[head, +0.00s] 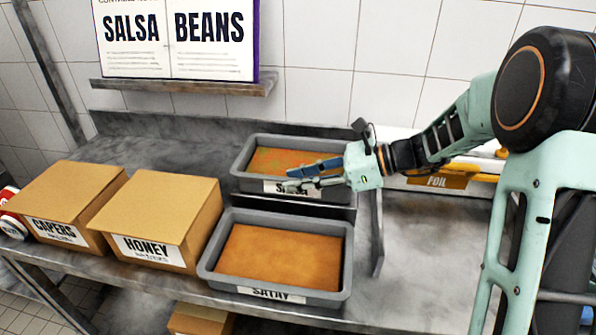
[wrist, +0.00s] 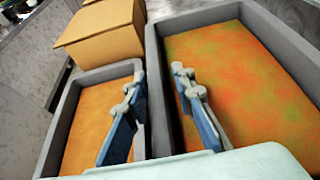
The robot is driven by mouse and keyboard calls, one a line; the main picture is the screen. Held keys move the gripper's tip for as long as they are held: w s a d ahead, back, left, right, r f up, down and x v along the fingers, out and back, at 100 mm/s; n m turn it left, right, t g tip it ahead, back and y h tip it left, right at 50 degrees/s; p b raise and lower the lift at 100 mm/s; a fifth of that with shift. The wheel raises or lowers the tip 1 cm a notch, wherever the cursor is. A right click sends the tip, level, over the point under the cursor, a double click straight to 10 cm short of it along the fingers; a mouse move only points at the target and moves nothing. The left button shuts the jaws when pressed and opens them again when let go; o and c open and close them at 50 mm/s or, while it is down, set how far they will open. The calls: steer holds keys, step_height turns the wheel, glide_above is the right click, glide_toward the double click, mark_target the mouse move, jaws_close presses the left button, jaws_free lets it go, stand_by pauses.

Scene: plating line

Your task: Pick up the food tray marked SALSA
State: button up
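The grey SALSA tray (head: 241,164) stands at the back, filled with orange food flecked green and red. Its front label is partly covered by my gripper (head: 289,182). In the wrist view the tray (wrist: 290,38) fills the right side. My gripper (wrist: 156,76) is open and empty there, its two fingers on either side of the tray's near wall in the picture. I cannot tell how far down they reach or whether they touch it.
A similar grey tray marked SATAY (head: 344,270) sits just in front; it also shows in the wrist view (wrist: 60,122). HONEY (head: 160,205) and CAPERS (head: 70,200) boxes stand left. A FOIL box (head: 437,182) lies behind right. The counter (head: 425,245) is clear at right.

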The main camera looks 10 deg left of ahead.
jaws_close()
steer(key=shift+r, duration=0.15)
stand_by(0.5)
